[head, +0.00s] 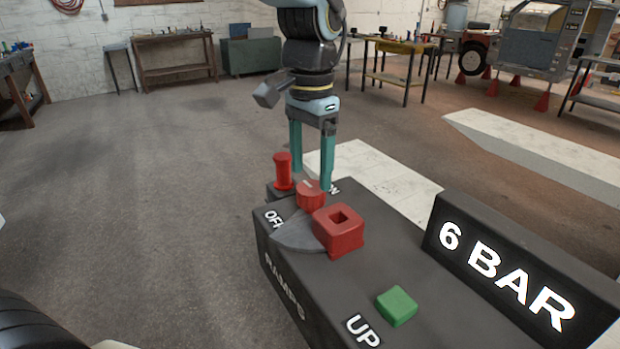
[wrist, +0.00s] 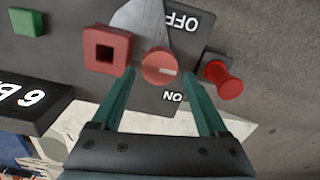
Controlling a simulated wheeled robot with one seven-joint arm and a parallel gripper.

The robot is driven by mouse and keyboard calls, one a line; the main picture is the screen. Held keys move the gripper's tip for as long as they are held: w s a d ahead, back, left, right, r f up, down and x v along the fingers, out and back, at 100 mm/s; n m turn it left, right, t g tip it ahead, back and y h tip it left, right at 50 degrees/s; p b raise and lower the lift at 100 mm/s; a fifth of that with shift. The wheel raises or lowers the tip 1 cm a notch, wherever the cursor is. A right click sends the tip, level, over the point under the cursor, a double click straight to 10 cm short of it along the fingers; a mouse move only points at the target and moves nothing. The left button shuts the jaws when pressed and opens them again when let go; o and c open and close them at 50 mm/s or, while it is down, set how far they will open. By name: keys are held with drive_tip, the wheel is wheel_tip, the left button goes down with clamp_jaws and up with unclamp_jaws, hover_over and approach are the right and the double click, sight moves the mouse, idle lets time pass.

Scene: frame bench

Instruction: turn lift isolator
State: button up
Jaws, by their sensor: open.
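In the wrist view the fingertips (wrist: 160,72) lie to either side of the knob. I cannot tell whether they touch it. Part of the ON label is hidden behind a finger in the head view.
A red block with a square hole (head: 340,238) stands close beside the knob; a red post (head: 283,172) stands on the other side. A grey plate (head: 297,236) lies by the OFF label. A green button (head: 397,306) and a 6 BAR sign (head: 520,270) are nearer.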

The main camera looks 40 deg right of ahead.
sight(311, 187)
drive_tip(key=shift+f, duration=1.7)
clamp_jaws()
